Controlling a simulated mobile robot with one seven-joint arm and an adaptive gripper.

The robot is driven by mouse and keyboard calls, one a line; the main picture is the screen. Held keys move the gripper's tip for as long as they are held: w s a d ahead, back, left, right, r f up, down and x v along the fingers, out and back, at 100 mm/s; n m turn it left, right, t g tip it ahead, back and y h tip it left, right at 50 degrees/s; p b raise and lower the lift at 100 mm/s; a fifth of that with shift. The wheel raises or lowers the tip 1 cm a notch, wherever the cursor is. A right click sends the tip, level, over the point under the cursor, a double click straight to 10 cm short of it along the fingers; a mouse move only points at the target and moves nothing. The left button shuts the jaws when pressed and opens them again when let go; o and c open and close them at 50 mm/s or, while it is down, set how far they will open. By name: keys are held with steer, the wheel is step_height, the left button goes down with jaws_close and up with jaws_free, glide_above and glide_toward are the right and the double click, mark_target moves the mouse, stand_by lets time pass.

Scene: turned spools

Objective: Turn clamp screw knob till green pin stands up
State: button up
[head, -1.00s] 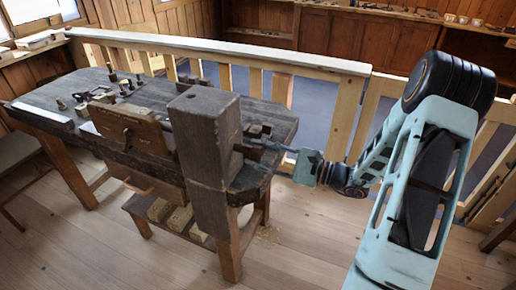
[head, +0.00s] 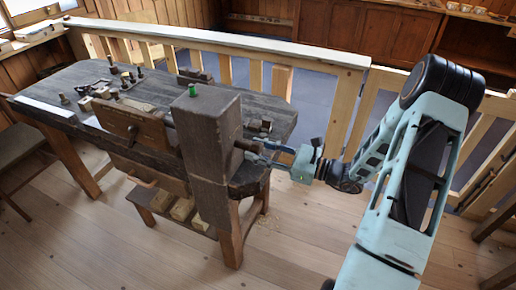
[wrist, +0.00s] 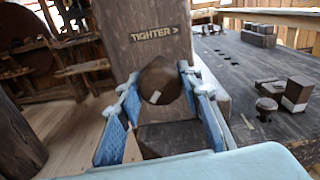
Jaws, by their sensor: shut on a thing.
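The clamp is a tall dark wooden block (head: 208,150) at the near right end of the workbench. A green pin (head: 192,90) stands up from the top of the block. The clamp screw knob (wrist: 160,82) is a dark round knob with a pale mark, below a label reading "TIGHTER >" (wrist: 155,34) in the wrist view. My gripper (wrist: 158,92) is shut on the knob, with a blue finger on each side of it. In the head view my gripper (head: 262,152) reaches the block's right side from the right.
The workbench (head: 75,80) carries several small wooden pieces and tools. A dark peg and a block with a pale face (wrist: 296,93) stand on the bench at right in the wrist view. A wooden railing (head: 230,50) runs behind the bench.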

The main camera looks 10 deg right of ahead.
steer(key=shift+s+d+f, duration=0.15)
steer(key=shift+d+f, duration=0.05)
steer(key=o, duration=1)
steer(key=shift+o, duration=0.8)
steer(key=shift+d+r, duration=0.1)
steer(key=v, duration=1.1)
steer(key=shift+s+d, duration=0.25)
steer(key=shift+d, duration=0.05)
